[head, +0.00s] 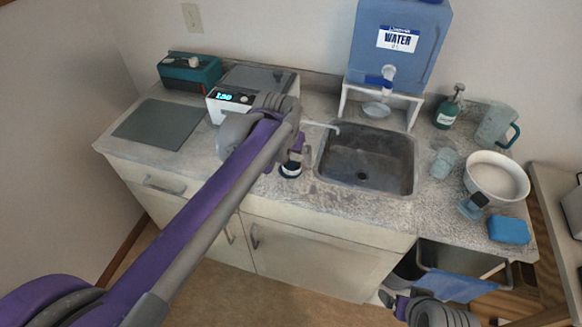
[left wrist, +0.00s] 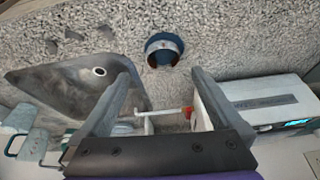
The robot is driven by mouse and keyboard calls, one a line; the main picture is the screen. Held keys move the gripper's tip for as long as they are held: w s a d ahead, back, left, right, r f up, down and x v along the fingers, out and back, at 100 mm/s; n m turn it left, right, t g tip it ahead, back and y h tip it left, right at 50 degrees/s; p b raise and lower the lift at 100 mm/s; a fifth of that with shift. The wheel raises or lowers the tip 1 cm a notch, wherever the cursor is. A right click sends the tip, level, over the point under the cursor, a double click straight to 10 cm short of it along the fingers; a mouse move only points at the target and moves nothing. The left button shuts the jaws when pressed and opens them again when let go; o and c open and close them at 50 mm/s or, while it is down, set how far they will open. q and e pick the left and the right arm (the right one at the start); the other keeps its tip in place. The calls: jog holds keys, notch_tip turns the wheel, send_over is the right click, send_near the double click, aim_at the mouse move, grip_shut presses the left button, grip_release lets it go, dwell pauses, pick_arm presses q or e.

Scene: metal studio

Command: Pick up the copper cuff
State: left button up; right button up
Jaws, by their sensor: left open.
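The copper cuff (left wrist: 164,50) appears to be the small round open ring on the speckled counter in the left wrist view, with a dark blue outside and a coppery and pale inner side. In the head view it (head: 290,170) lies left of the sink, partly hidden by my left gripper (head: 294,154). In the left wrist view my left gripper (left wrist: 160,75) is open and empty, its two fingers spread wide. The cuff shows beyond the fingertips, roughly centred between them and not touching them. Part of my right arm shows at the bottom of the head view; its jaws are unclear.
The sink (head: 366,158) lies right of the cuff. A white device with a lit display (head: 233,96) stands behind left. A water dispenser (head: 399,42) stands at the back. A white bowl (head: 497,178) and blue sponge (head: 508,230) are at right. Counter around the cuff looks clear.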

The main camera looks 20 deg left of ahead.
aim_at(292, 167)
pick_arm(q)
jog(key=shift+s+a+x, duration=0.1)
jog(key=shift+a+x, duration=0.05)
jog(key=shift+x, duration=1.4)
jog(key=shift+s+a+x, duration=0.15)
jog(key=shift+x, duration=1.45)
jog(key=c, duration=1.4)
